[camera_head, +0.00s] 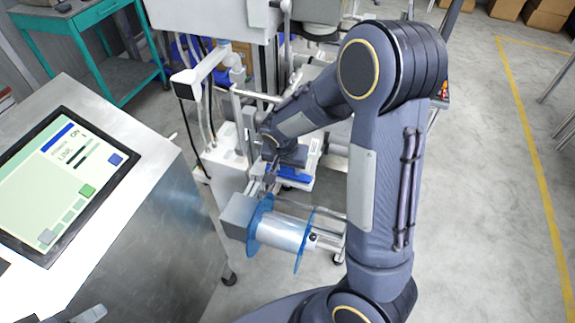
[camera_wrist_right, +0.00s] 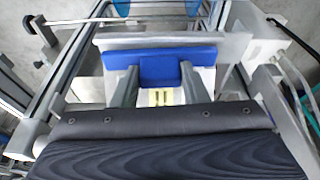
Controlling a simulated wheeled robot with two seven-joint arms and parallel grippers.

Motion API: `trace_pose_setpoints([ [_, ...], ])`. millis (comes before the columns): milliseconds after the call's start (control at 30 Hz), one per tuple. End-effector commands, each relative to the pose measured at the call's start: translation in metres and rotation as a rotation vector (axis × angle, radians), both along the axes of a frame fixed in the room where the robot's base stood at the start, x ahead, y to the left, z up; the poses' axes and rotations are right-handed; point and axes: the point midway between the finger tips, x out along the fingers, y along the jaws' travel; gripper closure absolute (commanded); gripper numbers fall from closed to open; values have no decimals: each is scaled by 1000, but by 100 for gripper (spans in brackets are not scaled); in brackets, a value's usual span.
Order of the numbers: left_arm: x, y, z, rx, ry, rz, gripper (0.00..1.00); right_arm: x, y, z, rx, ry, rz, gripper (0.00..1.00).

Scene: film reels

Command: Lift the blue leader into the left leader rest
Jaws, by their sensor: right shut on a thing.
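The blue leader (camera_wrist_right: 160,66) is a wide blue strip with a tab at its middle, lying level across a pale surface in the right wrist view. My right gripper (camera_wrist_right: 158,84) has its two fingers on either side of the tab and is shut on it. In the head view the leader (camera_head: 292,173) shows as a small blue strip beside my right gripper (camera_head: 270,180), partly hidden by the wrist. I cannot pick out the left leader rest with certainty. My left gripper is not in view.
A reel with clear blue flanges (camera_head: 283,234) sits on a grey motor block (camera_head: 238,215) just below the gripper. Metal posts and rails stand close around the wrist. A metal console (camera_head: 150,200) with a screen (camera_head: 65,180) is at the left. The floor (camera_head: 480,200) at the right is clear.

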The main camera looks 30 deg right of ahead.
Motion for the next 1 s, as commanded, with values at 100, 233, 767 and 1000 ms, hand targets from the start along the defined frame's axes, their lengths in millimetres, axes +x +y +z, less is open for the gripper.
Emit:
trace_pose_setpoints([
  [100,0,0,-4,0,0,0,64,0,0,-3,0,0,0,83],
  [233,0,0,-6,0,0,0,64,0,0,-5,0,0,0,83],
  [767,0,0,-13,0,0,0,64,0,0,-11,0,0,0,46],
  [1000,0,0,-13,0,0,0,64,0,0,-11,0,0,0,35],
])
